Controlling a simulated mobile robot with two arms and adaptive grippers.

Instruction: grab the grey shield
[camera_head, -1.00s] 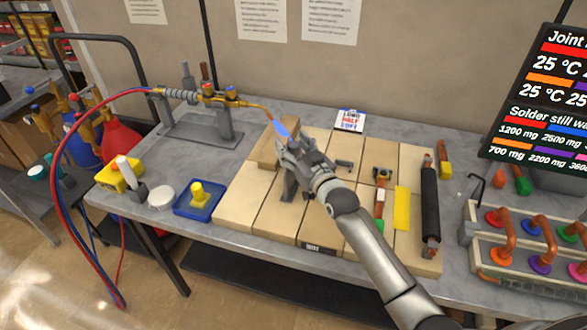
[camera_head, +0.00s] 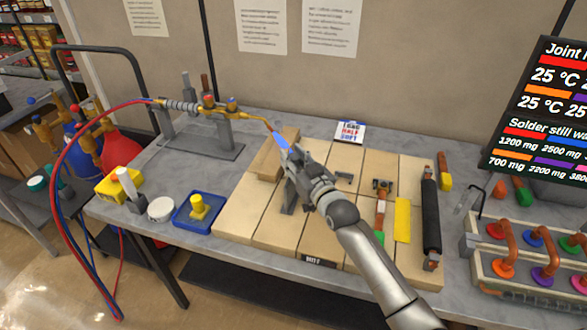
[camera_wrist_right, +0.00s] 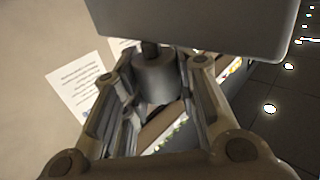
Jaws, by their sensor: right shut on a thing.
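The grey shield shows in the right wrist view as a broad, flat grey plate (camera_wrist_right: 195,28) with a short grey cylinder (camera_wrist_right: 155,78) below it. My right gripper (camera_wrist_right: 162,90) has its fingers on either side of that cylinder and is shut on it. In the head view my right gripper (camera_head: 304,168) is above the wooden boards, beside the blue torch flame. A dark grey upright piece (camera_head: 288,196) shows just under it; most of the shield is hidden by the gripper there. My left gripper is not in view.
The torch (camera_head: 222,106) on its grey stand points its blue flame close to my right gripper. A blue tray (camera_head: 184,220) with a yellow piece stands left of the boards.

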